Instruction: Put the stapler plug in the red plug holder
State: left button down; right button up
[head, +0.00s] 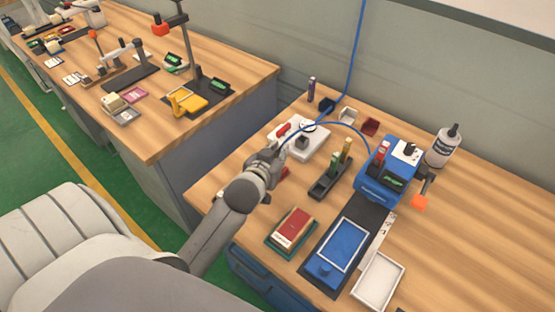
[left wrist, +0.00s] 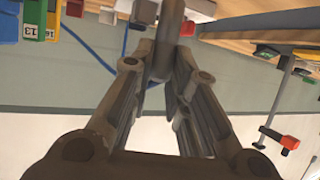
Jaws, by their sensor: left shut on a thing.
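My left gripper (head: 275,156) is shut on a grey piece (left wrist: 172,35), which I take to be the stapler plug. It is held between the fingertips, near the left edge of the white power block (head: 314,150). A blue cable (head: 345,124) arcs from beside the gripper to the blue stapler (head: 372,189). A dark red holder (head: 370,127) stands at the back of the bench, apart from the gripper. Another red piece (head: 284,173) lies close beside the gripper and is partly hidden. Which one is the red plug holder is hard to tell. My right gripper is not in view.
A white holder (head: 348,115) and a black holder (head: 326,103) stand near the dark red one. A dark tray (head: 322,188) with upright markers is right of the gripper. A red-covered stack (head: 292,227) and a white bottle (head: 442,147) are on the bench. Its right end is clear.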

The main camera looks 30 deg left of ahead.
pick_arm(q)
jog(key=shift+w+a+f, duration=0.4)
jog(key=shift+w+f, duration=0.1)
jog(key=shift+f, duration=1.8)
jog(key=shift+f, duration=0.2)
jog(key=c, duration=1.4)
grip_release()
jog(key=shift+r, duration=0.15)
jog(key=v, duration=1.2)
